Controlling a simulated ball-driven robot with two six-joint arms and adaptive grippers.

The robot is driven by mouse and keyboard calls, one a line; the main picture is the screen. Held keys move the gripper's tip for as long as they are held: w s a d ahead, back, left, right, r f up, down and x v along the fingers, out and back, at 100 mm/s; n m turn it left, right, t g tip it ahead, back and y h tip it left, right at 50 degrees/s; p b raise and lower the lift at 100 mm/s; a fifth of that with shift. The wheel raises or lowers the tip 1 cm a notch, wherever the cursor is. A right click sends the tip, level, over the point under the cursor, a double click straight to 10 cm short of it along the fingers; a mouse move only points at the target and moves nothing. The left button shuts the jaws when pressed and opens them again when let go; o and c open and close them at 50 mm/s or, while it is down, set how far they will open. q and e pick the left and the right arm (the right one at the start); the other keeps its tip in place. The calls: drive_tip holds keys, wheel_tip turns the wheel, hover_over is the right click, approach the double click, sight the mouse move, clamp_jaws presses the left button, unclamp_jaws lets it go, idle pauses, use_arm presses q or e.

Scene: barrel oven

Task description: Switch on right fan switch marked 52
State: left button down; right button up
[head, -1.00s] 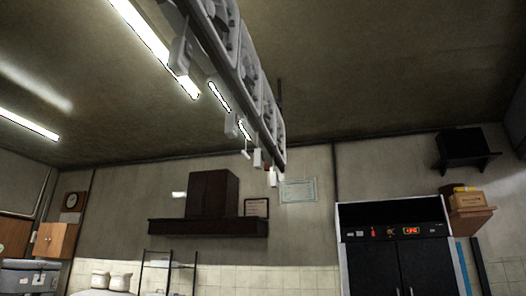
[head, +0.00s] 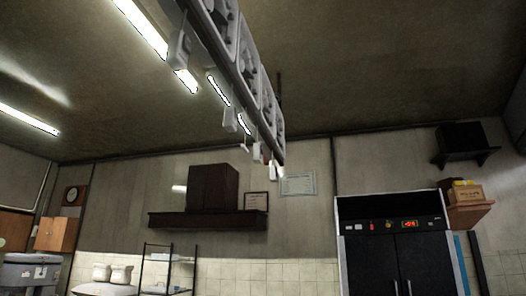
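A row of grey fan units (head: 250,62) hangs below the ceiling and runs away from me, from top centre toward the middle of the head view. Several small pale boxes hang along its left side. They include a near box (head: 178,48), a middle box (head: 229,118) and a far one (head: 272,170). These may be the fan switches. No marking 52 can be read on any of them, so I cannot tell which is the right fan switch or whether it is on. Neither of my grippers shows in the head view.
A tall black oven or cabinet (head: 400,262) with a lit red display stands at right. A dark wall shelf (head: 207,220) and a black rack (head: 157,268) are at the back wall. Lit tubes (head: 143,27) hang at upper left. The floor is out of view.

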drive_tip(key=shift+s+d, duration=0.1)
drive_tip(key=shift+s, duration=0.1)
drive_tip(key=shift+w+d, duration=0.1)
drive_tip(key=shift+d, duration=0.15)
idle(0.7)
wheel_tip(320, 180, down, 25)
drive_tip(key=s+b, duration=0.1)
drive_tip(key=b, duration=2.4)
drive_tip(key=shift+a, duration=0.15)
